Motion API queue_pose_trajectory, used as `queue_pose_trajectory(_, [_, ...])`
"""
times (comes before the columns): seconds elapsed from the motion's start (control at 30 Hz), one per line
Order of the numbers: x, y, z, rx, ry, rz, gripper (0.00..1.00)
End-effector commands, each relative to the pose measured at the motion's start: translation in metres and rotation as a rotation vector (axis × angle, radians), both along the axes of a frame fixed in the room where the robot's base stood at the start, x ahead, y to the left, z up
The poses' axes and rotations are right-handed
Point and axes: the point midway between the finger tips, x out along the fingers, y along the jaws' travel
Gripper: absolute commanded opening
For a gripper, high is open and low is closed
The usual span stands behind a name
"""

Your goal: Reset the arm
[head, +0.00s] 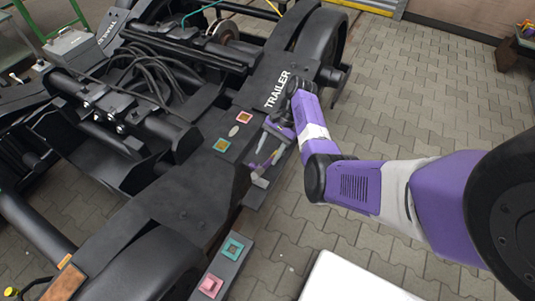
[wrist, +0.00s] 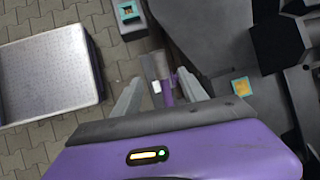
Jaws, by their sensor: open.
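My gripper (head: 264,160) is in the head view, low over the near edge of the black bogie frame (head: 175,190), just below the white word TRAILER. In the wrist view its two grey fingers (wrist: 159,92) are spread apart. Between them in the picture, a small purple piece (wrist: 167,92) and a small white piece (wrist: 156,87) show at a dark grey ledge. I cannot tell what they are or whether a finger touches them. A small light piece (head: 260,181) also shows below the gripper in the head view. No object is clearly held.
Another teal pad (head: 233,249) and pink pad (head: 210,286) lie on a dark ledge in front. A pale-topped table (head: 355,282) stands at the bottom. Open paving (head: 420,95) lies right of the bogie.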

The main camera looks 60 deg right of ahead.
Motion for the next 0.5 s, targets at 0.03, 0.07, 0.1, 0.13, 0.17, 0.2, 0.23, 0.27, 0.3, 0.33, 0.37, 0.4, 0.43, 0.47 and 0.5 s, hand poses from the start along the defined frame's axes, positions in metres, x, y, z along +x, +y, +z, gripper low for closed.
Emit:
queue_pose_trajectory(0.03, [0.000,0.000,0.000,0.000,0.000,0.000,0.50])
queue_pose_trajectory(0.07, [0.000,0.000,0.000,0.000,0.000,0.000,0.50])
queue_pose_trajectory(0.1, [0.000,0.000,0.000,0.000,0.000,0.000,0.50])
queue_pose_trajectory(0.13, [0.000,0.000,0.000,0.000,0.000,0.000,0.50])
queue_pose_trajectory(0.17, [0.000,0.000,0.000,0.000,0.000,0.000,0.50])
queue_pose_trajectory(0.2, [0.000,0.000,0.000,0.000,0.000,0.000,0.50])
queue_pose_trajectory(0.23, [0.000,0.000,0.000,0.000,0.000,0.000,0.50])
queue_pose_trajectory(0.27, [0.000,0.000,0.000,0.000,0.000,0.000,0.50])
queue_pose_trajectory(0.3, [0.000,0.000,0.000,0.000,0.000,0.000,0.50])
queue_pose_trajectory(0.33, [0.000,0.000,0.000,0.000,0.000,0.001,0.50])
queue_pose_trajectory(0.37, [0.000,0.000,0.000,-0.001,-0.002,0.004,0.50])
queue_pose_trajectory(0.4, [0.002,-0.001,-0.001,-0.009,-0.012,0.010,0.50])
queue_pose_trajectory(0.43, [0.004,-0.004,-0.002,-0.022,-0.023,0.010,0.50])
queue_pose_trajectory(0.47, [0.006,-0.008,-0.003,-0.039,-0.036,0.010,0.50])
queue_pose_trajectory(0.5, [0.011,-0.014,-0.005,-0.071,-0.059,0.010,0.50])
